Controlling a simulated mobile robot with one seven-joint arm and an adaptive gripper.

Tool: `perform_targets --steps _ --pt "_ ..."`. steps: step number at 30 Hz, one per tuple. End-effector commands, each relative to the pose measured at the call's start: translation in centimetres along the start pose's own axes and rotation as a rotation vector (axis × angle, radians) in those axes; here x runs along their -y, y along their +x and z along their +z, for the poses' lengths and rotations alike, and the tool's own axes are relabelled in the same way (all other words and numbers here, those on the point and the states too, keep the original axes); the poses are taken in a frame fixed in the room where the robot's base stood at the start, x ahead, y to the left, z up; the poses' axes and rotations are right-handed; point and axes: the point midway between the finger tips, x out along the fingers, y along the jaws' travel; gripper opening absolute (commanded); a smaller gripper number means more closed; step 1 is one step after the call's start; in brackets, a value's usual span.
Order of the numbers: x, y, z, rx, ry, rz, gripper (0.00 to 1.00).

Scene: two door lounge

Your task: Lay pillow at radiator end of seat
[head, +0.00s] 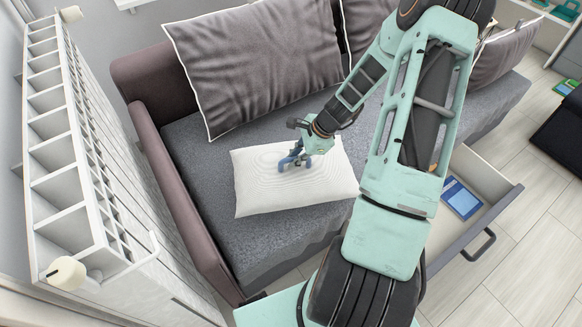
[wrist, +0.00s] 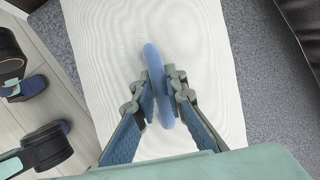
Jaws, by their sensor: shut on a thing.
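The white pillow (head: 262,188) is flat and level over the grey seat (head: 200,155), near its radiator end. I cannot tell whether its underside touches the seat. The white radiator (head: 70,150) stands at the left, beyond the sofa's arm. My gripper (head: 294,160) points down at the pillow's middle. In the wrist view my gripper (wrist: 160,88) is shut on a long blue handle (wrist: 152,60) on the pillow (wrist: 105,65). The fingers cover part of the handle.
A mauve armrest (head: 175,195) lies between seat and radiator. A large grey cushion (head: 255,65) leans on the backrest behind the pillow. An open drawer (head: 485,205) with a blue item (head: 461,199) juts out at the front right. Bare seat lies left of the pillow.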

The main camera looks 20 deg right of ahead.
Motion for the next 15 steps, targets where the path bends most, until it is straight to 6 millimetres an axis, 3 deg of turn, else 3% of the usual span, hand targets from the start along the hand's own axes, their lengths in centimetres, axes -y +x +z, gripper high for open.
perform_targets --steps 7,15 --pt "0.4 1.9 0.4 0.002 -0.002 0.001 0.00" --pt "-0.3 4.4 -0.9 0.000 -0.001 -0.001 0.00"
